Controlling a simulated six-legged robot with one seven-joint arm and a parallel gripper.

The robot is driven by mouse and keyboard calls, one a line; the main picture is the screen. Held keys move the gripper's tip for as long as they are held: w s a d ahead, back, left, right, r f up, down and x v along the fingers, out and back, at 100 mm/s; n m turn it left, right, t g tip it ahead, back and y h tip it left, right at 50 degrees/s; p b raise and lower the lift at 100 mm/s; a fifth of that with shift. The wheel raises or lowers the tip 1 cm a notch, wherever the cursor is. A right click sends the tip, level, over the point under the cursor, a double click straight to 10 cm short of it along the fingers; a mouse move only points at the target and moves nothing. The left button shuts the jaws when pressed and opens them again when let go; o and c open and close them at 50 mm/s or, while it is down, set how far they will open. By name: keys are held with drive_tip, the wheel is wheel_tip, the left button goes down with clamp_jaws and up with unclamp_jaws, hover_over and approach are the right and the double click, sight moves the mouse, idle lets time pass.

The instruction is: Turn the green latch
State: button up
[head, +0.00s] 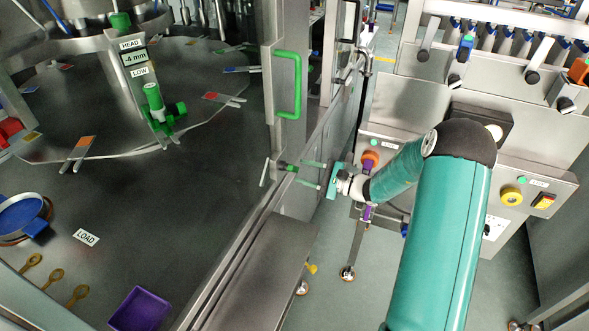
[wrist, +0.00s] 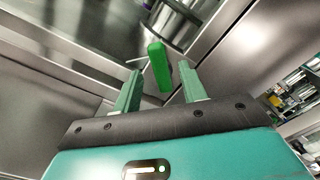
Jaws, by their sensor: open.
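The green latch (head: 287,167) is a small green knob on the metal door frame, below the green door handle (head: 289,84). In the wrist view the latch (wrist: 159,66) is an upright green bar just beyond my fingertips. My gripper (head: 312,174) is open, with its two green fingers pointing left toward the latch. In the wrist view my gripper (wrist: 158,82) has one finger on each side of the latch's lower end. I cannot tell whether either finger touches it.
A metal ledge (head: 257,270) runs below the latch. A control panel (head: 520,190) with several buttons stands at the right. Inside the machine are a purple tray (head: 140,309) and a green-knobbed post (head: 152,95). Open floor (head: 325,255) lies below my gripper.

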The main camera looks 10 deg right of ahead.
drive_tip(key=shift+s+d, duration=0.35)
drive_tip(key=shift+d, duration=0.05)
drive_tip(key=shift+a+r, duration=0.2)
drive_tip(key=c, duration=0.7)
drive_tip(key=s+a+r+n+g, duration=0.2)
drive_tip(key=s+a+r+g, duration=0.1)
drive_tip(key=s+a+r+n+g+h, duration=0.1)
drive_tip(key=s+a+r+n+g, duration=0.2)
drive_tip(key=a, duration=0.1)
drive_tip(key=shift+s, duration=0.15)
clamp_jaws()
drive_tip(key=s+a+r+n+g+h, duration=0.3)
drive_tip(key=s+r+n+h, duration=0.15)
drive_tip(key=s, duration=0.45)
drive_tip(key=s+d+r+n+t+h, duration=0.2)
drive_tip(key=s+r+n+h, duration=0.1)
drive_tip(key=s, duration=0.5)
drive_tip(key=s+d+r+n+t+h, duration=0.2)
drive_tip(key=s+r+h, duration=0.4)
drive_tip(key=s, duration=0.3)
drive_tip(key=shift+s+d+r+n, duration=0.25)
drive_tip(key=shift+d+n, duration=0.3)
drive_tip(key=shift+n, duration=0.4)
